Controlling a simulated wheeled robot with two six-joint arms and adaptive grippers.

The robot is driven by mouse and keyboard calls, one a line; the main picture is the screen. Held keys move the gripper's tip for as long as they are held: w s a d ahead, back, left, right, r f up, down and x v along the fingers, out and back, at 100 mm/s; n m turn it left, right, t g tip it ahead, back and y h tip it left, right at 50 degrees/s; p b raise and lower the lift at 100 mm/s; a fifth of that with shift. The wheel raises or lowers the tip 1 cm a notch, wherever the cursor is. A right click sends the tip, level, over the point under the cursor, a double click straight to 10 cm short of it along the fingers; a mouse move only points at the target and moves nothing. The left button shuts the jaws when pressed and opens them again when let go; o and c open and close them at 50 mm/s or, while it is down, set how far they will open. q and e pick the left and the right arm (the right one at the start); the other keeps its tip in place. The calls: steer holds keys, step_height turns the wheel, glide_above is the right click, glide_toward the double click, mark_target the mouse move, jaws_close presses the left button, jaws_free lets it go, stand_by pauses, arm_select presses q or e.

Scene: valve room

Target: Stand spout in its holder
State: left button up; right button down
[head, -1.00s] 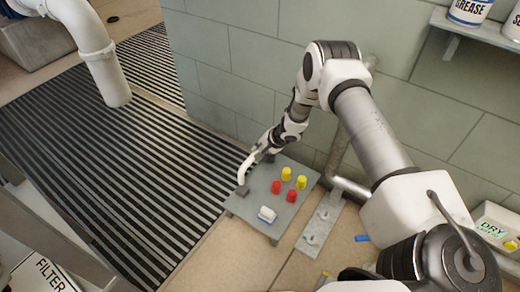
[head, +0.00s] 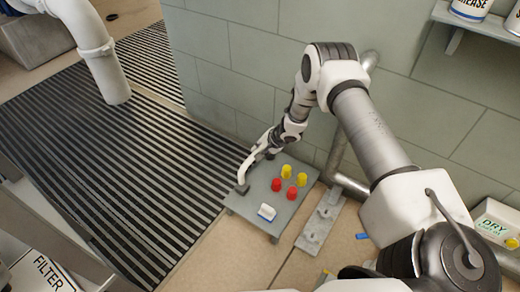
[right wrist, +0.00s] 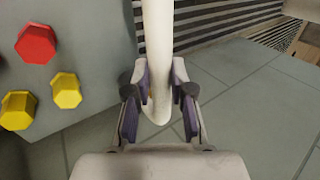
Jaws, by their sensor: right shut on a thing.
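The spout (head: 247,169) is a white curved tube. My right gripper (right wrist: 158,88) is shut on it, with one finger on each side of the tube in the right wrist view. In the head view the gripper (head: 265,151) is over the far left edge of a small grey table. The spout's lower end is at a small dark block (head: 242,189) on the table's left corner, which looks like the holder. I cannot tell whether the end is inside it or just above it. My left gripper is not in view.
The grey table (head: 240,206) carries two red knobs (head: 291,193), two yellow knobs (head: 286,171) and a white piece with a blue edge (head: 267,212). A block wall (head: 225,60) stands close behind. A metal plate (head: 320,222) and pipe (head: 345,184) are to the right.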

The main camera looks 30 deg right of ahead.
steer(key=shift+f, duration=0.2)
stand_by(0.4)
steer(key=shift+f, duration=0.2)
steer(key=c, duration=0.9)
jaws_free()
steer(key=shift+o, duration=0.2)
steer(key=o, duration=0.4)
steer(key=shift+r, duration=0.1)
